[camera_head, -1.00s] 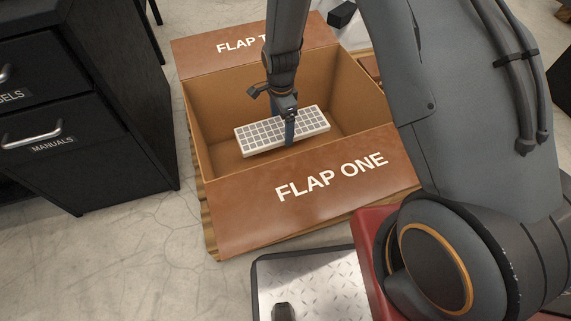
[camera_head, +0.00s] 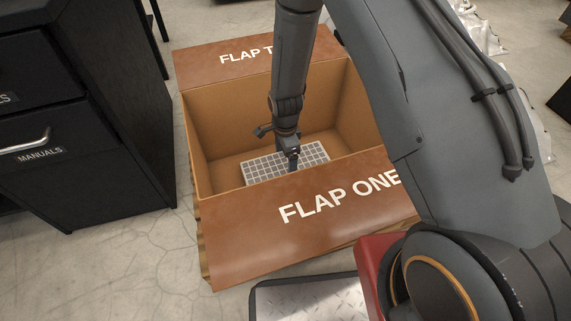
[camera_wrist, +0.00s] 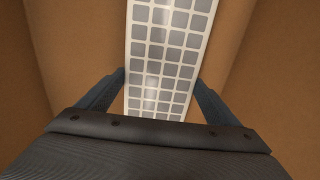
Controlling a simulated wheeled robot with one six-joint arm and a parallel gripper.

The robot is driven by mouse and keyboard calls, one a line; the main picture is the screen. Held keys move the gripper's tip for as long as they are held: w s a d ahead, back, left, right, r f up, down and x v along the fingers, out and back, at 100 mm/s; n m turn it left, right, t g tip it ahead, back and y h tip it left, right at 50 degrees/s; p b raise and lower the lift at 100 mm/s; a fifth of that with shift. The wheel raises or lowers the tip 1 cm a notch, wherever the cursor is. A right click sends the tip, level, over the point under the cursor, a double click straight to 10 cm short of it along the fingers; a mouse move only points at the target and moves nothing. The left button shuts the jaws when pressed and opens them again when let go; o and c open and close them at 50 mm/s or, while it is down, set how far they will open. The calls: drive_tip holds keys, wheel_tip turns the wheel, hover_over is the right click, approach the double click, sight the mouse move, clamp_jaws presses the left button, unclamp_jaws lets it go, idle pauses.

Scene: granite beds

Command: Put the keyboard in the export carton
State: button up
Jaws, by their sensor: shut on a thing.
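The keyboard (camera_head: 262,164), white with grey keys, is inside the open brown export carton (camera_head: 223,118). My gripper (camera_head: 293,163) reaches down into the carton and is shut on the keyboard across its narrow width. In the wrist view the keyboard (camera_wrist: 168,60) runs away from me between the two fingers (camera_wrist: 160,92), with brown carton surfaces on both sides. The front flap hides the keyboard's near lower edge in the head view. I cannot tell whether the keyboard touches the carton floor.
Flap one (camera_head: 290,235) folds outward at the front and flap two (camera_head: 215,60) at the back. A black drawer cabinet (camera_head: 100,130) labelled manuals stands left of the carton. A metal tread plate (camera_head: 310,300) lies in front. Pale floor is clear between cabinet and carton.

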drive_tip(key=shift+f, duration=0.65)
drive_tip(key=shift+f, duration=0.1)
drive_tip(key=o, duration=1.3)
drive_tip(key=shift+f, duration=0.1)
